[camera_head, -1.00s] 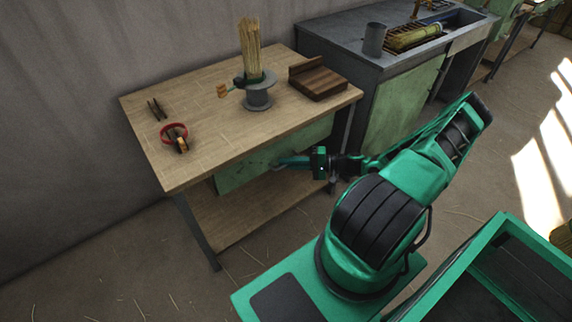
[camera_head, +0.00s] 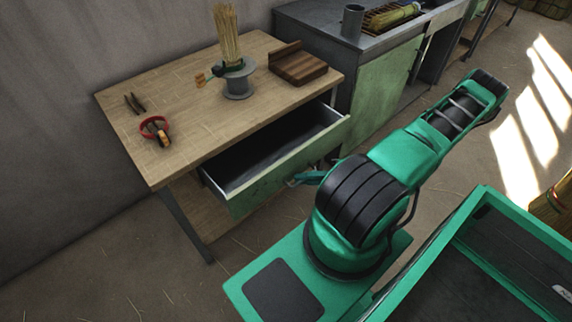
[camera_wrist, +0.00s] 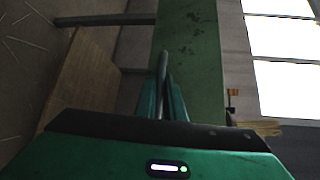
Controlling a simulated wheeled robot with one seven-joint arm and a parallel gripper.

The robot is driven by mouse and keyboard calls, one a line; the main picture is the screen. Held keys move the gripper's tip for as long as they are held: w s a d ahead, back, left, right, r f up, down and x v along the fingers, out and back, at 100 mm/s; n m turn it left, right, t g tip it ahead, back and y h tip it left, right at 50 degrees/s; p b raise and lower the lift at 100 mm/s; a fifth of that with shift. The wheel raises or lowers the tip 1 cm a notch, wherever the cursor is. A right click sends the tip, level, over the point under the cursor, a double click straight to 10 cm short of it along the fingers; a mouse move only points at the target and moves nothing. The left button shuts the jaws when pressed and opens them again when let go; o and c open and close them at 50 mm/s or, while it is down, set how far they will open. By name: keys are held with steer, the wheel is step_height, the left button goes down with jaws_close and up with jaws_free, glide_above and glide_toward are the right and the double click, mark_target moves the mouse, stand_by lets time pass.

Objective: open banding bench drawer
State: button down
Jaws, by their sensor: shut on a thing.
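The banding bench (camera_head: 185,115) has a light wooden top. Its green-fronted drawer (camera_head: 275,190) stands well out from under the top, and its dark inside shows, with nothing visible in the part I see. My gripper (camera_head: 300,180) is at the middle of the drawer front, partly hidden behind my arm in the head view. In the wrist view, my gripper's green fingers (camera_wrist: 162,100) are shut on a thin metal bar, the drawer handle (camera_wrist: 162,72), against the worn green drawer front (camera_wrist: 195,60).
On the bench top are a spool stand with an upright straw bundle (camera_head: 228,40), a brown wooden block (camera_head: 298,66), a red ring-shaped tool (camera_head: 154,128) and dark pliers (camera_head: 133,103). A grey cabinet with a green door (camera_head: 385,95) stands to the right.

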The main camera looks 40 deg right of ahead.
steer(key=s, duration=0.9)
steer(key=shift+d, duration=0.2)
steer(key=shift+f, duration=0.1)
steer(key=c, duration=1.9)
jaws_free()
steer(key=shift+o, duration=0.2)
steer(key=v, duration=1)
steer(key=shift+s+d, duration=0.15)
steer(key=shift+d, duration=0.2)
